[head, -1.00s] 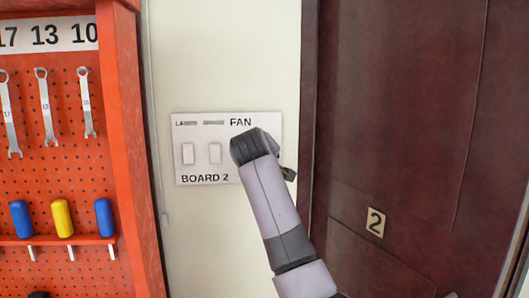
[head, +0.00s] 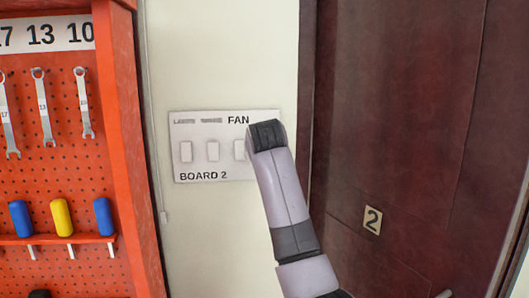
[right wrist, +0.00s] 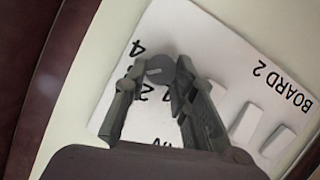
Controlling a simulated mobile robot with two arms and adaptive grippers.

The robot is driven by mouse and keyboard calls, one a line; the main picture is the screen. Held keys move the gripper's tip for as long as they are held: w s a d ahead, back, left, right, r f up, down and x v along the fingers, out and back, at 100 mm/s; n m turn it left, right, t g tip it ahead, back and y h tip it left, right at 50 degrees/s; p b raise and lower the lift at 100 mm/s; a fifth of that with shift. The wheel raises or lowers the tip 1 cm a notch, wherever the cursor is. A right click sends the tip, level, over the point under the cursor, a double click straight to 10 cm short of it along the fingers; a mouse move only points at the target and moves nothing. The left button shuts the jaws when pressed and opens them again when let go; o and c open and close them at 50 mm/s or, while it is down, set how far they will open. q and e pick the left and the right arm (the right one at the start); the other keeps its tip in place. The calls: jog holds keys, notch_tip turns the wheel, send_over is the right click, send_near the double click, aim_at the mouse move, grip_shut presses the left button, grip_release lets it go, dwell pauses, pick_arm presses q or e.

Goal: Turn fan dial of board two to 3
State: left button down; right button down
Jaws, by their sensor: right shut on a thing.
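Board two (head: 224,175) is a white wall plate marked BOARD 2 and FAN in the head view. My right arm covers its right end, and the fan dial is hidden there. In the right wrist view, the board (right wrist: 215,45) appears rotated, and the fan dial (right wrist: 160,68) is a round dark grey knob with numbers around it, a 4 readable beside it. My right gripper (right wrist: 158,80) is shut on the dial, one finger on each side. Which number the dial points to I cannot tell. My left gripper is not in view.
White rocker switches (head: 213,151) sit on the board left of my right arm. A red tool pegboard (head: 60,170) with wrenches and screwdrivers stands at left.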

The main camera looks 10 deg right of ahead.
jog(key=shift+f, duration=0.3)
jog(key=c, duration=1.7)
grip_release()
jog(key=o, duration=0.4)
jog(key=shift+r, duration=0.2)
jog(key=shift+s+r, duration=0.1)
jog(key=v, duration=1.1)
jog(key=shift+s+a, duration=0.1)
jog(key=shift+s, duration=0.25)
